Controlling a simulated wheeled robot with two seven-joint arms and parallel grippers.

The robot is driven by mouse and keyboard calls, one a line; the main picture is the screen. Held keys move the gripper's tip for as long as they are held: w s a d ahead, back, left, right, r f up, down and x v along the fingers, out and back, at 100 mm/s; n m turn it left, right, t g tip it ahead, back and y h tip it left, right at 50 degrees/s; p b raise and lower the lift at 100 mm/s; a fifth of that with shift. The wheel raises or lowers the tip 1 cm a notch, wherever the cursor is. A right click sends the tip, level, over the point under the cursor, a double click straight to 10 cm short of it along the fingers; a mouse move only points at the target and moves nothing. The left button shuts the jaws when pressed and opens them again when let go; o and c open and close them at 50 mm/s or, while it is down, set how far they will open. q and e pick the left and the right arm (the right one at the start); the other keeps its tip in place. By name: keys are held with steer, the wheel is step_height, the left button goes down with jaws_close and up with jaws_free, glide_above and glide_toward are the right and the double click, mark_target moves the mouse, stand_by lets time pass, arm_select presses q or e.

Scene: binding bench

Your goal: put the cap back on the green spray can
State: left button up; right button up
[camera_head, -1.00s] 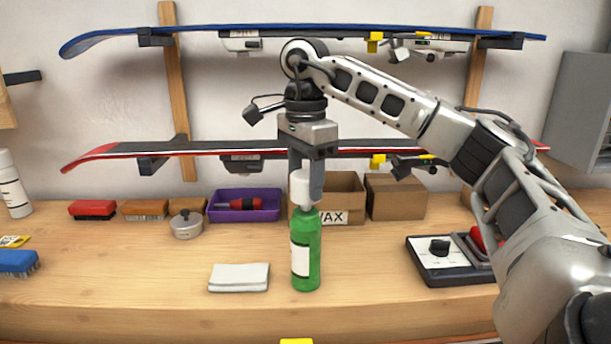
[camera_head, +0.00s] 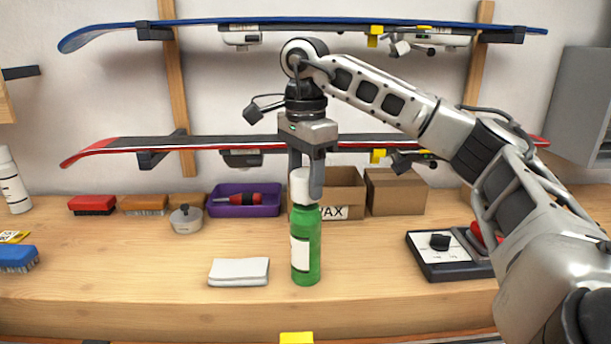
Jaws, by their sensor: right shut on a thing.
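The green spray can (camera_head: 306,255) stands upright near the front middle of the bench, with a white label on its left side. My right gripper (camera_head: 305,186) points down above it, shut on the white cap (camera_head: 300,188). The cap is right over the can's top, with its middle slightly left of the can's middle. The cap's lower edge meets the can's top in the picture; I cannot tell whether it is seated or just above. The can's nozzle is mostly hidden. My left gripper is not in view.
A folded white cloth (camera_head: 239,271) lies left of the can. Behind stand a purple tray (camera_head: 265,208) and cardboard boxes (camera_head: 396,193). A control box (camera_head: 440,262) sits to the right under my right arm. The bench is clear close around the can.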

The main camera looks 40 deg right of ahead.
steer(key=shift+f, duration=0.6)
stand_by(0.4)
stand_by(1.0)
stand_by(0.4)
steer(key=shift+f, duration=0.55)
stand_by(0.7)
steer(key=o, duration=1.2)
steer(key=shift+r, duration=0.15)
